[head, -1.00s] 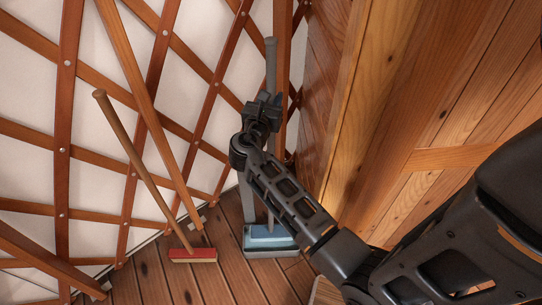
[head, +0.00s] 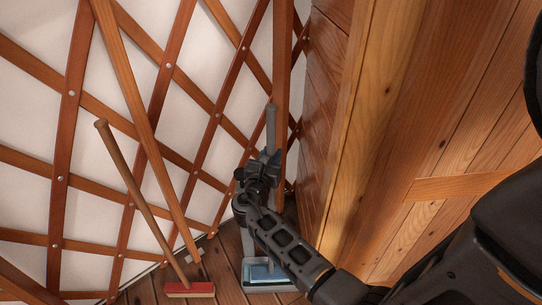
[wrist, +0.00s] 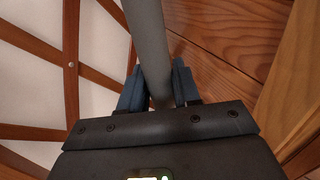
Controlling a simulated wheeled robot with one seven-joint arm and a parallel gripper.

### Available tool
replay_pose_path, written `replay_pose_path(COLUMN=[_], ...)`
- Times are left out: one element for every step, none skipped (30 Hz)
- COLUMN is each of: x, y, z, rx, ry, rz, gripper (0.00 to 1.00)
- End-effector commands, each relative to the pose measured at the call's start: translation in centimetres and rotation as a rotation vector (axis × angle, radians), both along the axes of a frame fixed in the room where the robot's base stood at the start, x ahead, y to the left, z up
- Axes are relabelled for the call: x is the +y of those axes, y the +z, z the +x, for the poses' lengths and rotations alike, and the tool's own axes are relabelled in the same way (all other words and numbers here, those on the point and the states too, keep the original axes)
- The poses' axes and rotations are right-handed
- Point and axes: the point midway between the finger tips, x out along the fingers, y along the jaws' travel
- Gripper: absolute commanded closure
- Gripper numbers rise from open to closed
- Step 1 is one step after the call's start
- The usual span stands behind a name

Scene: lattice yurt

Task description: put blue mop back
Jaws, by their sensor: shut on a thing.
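The blue mop has a grey handle (head: 271,125) and a flat blue head (head: 262,273). My gripper (head: 264,160) is shut around the handle below its top end. In the wrist view my gripper (wrist: 158,95) has its two blue fingers on either side of the grey handle (wrist: 148,40). The handle is close to upright. The blue head shows low down within the outline of a grey tray (head: 268,289) on the floor; my arm hides part of both. I cannot tell whether the head rests on the tray bottom.
A red-headed broom (head: 190,290) leans on the lattice wall (head: 160,110) at left, its wooden handle (head: 135,185) tilted. A wooden post (head: 283,90) stands close behind the mop. A plank wall (head: 330,120) closes off the right side. Bare floor (head: 228,270) lies between broom and tray.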

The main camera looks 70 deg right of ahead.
Motion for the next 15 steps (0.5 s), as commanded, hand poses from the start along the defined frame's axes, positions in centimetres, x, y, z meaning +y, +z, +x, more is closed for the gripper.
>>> replay_pose_path(x=[-0.04, -0.04, -0.03, -0.03, 0.0, 0.0, 0.0, 0.0, 0.0, 0.0, 0.0, 0.0, 0.0, 0.0, 0.0], y=[0.1, 0.02, -0.11, -0.2, -0.35, -0.27, -0.27, -0.27, -0.27, -0.27, -0.27, -0.27, -0.27, -0.27, -0.27], z=[0.04, 0.04, 0.05, 0.05, 0.01, 0.0, 0.0, 0.0, 0.0, -0.01, -0.01, -0.01, -0.01, -0.01, -0.01], rx=[-0.001, -0.001, -0.001, -0.001, 0.0, 0.0, 0.0, 0.0, 0.0, 0.0, 0.0, 0.0, 0.0, 0.0, 0.0], ry=[0.0, 0.0, 0.0, 0.0, 0.0, 0.0, 0.0, 0.0, 0.0, 0.0, 0.0, 0.0, 0.0, 0.0, 0.0], rz=[-0.003, -0.002, -0.002, -0.002, 0.0, 0.0, 0.0, 0.0, 0.0, 0.0, 0.0, 0.0, 0.0, 0.0, 0.0], gripper=[1.0, 1.0, 1.0, 1.0, 0.67, 0.63, 0.6, 0.58, 0.54, 0.51, 0.48, 0.44, 0.43, 0.43, 0.43])
